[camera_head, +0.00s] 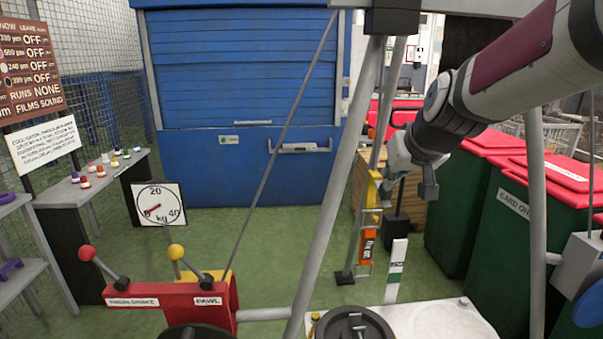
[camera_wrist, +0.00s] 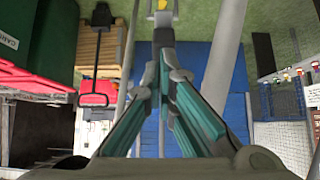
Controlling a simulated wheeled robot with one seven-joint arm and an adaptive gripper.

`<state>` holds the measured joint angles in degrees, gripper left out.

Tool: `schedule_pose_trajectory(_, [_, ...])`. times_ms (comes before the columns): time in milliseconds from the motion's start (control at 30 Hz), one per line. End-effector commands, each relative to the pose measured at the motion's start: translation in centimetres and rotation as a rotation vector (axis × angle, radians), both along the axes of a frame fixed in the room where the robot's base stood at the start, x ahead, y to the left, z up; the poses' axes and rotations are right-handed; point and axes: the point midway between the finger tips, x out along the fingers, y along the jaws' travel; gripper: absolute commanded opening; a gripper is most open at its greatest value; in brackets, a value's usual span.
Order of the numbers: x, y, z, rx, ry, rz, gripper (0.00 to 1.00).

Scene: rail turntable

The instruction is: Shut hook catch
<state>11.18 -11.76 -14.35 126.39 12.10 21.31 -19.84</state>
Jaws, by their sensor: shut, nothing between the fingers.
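A yellow and orange fitting (camera_head: 369,240) hangs upright beside a slanted grey pole in the head view. A yellow piece (camera_wrist: 162,5) shows at the top edge of the wrist view, just beyond my fingertips. I cannot make out the hook catch clearly in either view. My gripper (camera_wrist: 163,38) is shut and empty, with its teal-sided fingers converging towards that yellow piece. In the head view my gripper (camera_head: 384,190) is close to the upper end of the yellow fitting. I cannot tell whether they touch.
Grey poles (camera_head: 329,180) slant close by my gripper. Green bins with red lids (camera_head: 555,215) stand on the right. A red lever box (camera_head: 172,306) with red and yellow knobs is at the lower left. Green floor (camera_head: 270,235) is open before the blue shutter (camera_head: 240,70).

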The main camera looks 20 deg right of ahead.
Motion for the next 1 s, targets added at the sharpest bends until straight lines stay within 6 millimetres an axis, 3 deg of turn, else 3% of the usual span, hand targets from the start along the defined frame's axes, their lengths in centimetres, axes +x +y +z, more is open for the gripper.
schedule_pose_trajectory(33, [0.3, 0.1, -0.7, -0.007, -0.025, 0.001, 0.0])
schedule_pose_trajectory(1000, [-0.3, 0.1, -4.1, -0.13, -0.447, -0.001, 0.0])
